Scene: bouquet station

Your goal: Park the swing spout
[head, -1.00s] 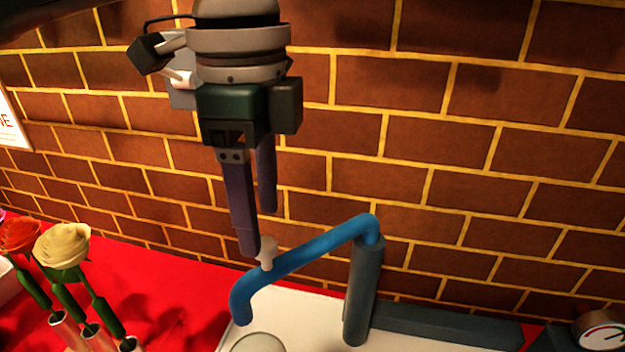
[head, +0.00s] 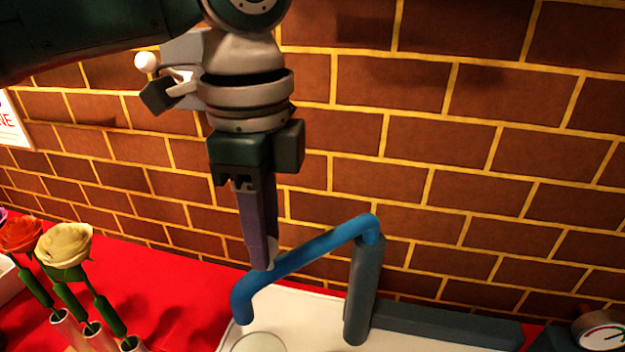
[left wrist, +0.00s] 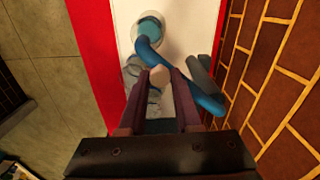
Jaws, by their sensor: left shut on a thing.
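The blue swing spout (head: 325,244) bends from the top of a grey-blue post (head: 361,300) and reaches left, its outlet turned down over the white surface. My left gripper (head: 265,263) points down at the spout's left part. It is shut on the pale knob (head: 273,246) on top of the spout, mostly hidden by the fingers there. In the left wrist view the knob (left wrist: 160,76) sits between the two fingertips, with the blue spout (left wrist: 147,52) passing beneath. My right gripper is not in view.
A round pale disc (head: 258,343) lies near the outlet. A cream rose (head: 64,247) and a red rose (head: 20,235) stand in holders at left. A gauge (head: 603,331) is at right. A brick wall (head: 480,160) rises close behind.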

